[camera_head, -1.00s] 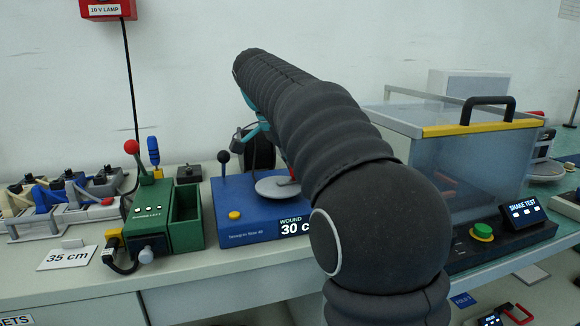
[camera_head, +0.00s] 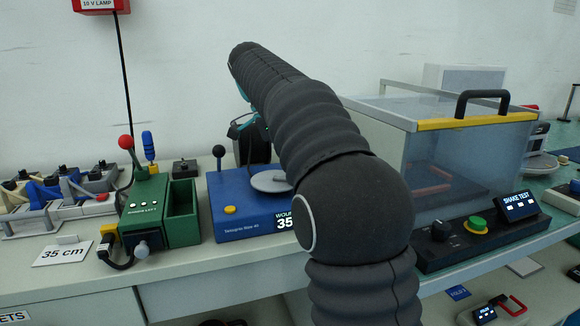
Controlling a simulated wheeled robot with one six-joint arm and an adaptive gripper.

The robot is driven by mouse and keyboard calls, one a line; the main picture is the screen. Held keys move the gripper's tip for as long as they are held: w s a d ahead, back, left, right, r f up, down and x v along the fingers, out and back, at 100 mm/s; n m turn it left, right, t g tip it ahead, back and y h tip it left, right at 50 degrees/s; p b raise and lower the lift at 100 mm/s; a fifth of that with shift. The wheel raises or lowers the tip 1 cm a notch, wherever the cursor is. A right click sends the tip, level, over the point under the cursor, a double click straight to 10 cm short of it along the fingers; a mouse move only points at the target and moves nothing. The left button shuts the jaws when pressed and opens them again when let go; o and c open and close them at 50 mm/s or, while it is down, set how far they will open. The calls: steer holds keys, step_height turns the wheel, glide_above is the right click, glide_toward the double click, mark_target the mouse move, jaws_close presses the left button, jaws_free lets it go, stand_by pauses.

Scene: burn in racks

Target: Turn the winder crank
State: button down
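The winder is a blue box (camera_head: 240,212) on the bench with a yellow button (camera_head: 229,210), a black-knobbed lever (camera_head: 219,152) and a grey disc (camera_head: 270,182) on top. A dark reel (camera_head: 252,142) stands at its back. My dark ribbed arm passes in front of the winder's right side. The crank cannot be made out.
A green device (camera_head: 146,208) with a red-knobbed lever stands left of the winder. Grey racks (camera_head: 62,222) with blue parts are at the far left. A clear shake-test box (camera_head: 465,165) with a yellow-edged lid stands to the right. The bench front by the card is clear.

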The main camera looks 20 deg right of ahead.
stand_by(0.4)
steer(key=c, duration=1)
jaws_free()
steer(key=shift+a, duration=0.15)
